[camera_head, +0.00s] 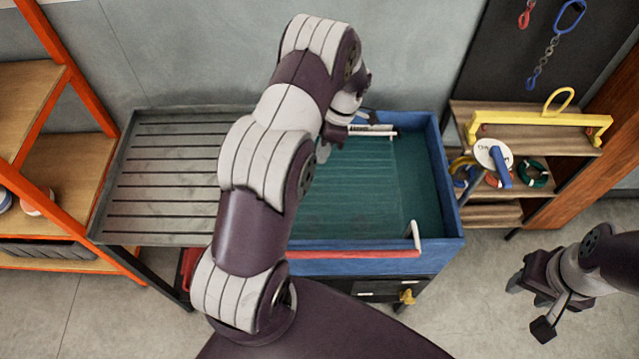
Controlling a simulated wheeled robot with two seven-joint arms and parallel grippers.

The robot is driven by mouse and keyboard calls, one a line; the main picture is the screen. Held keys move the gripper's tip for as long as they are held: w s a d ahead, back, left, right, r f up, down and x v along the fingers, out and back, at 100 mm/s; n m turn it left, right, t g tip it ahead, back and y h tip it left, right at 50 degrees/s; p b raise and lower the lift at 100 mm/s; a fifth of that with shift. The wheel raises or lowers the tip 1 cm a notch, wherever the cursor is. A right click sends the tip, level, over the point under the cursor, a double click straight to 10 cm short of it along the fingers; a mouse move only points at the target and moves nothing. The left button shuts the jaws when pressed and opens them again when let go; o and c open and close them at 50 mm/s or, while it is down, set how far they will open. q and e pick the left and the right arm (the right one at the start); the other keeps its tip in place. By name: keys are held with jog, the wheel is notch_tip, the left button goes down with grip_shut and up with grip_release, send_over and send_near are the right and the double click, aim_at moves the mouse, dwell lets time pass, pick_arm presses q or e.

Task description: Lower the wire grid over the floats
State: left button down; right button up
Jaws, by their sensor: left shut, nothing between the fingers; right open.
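A blue tank (449,215) with a dark green inside stands in the middle. Faint pale lines, perhaps the wire grid (365,190), show low inside it; I cannot tell its height. I cannot make out any floats; my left arm hides the tank's left part. My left gripper (326,149) is over the back of the tank, partly hidden by its own wrist. It is shut and empty, near a white bar (378,132) at the back wall. My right gripper (529,306) is open and empty over the floor, right of the tank.
A slatted grey metal table (155,185) adjoins the tank's left side. A red bar (370,254) with a white upright end runs along the tank's front rim. A wooden shelf (530,200) at right carries a yellow bar (540,119) and coloured rings. An orange-framed rack (75,80) stands at left.

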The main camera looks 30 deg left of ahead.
pick_arm(q)
jog(key=d+x, duration=0.1)
jog(key=x, duration=0.5)
jog(key=shift+s+d, duration=0.35)
pick_arm(e)
jog(key=shift+f, duration=0.7)
pick_arm(q)
jog(key=shift+d+r, duration=0.1)
pick_arm(e)
jog(key=shift+d, duration=0.1)
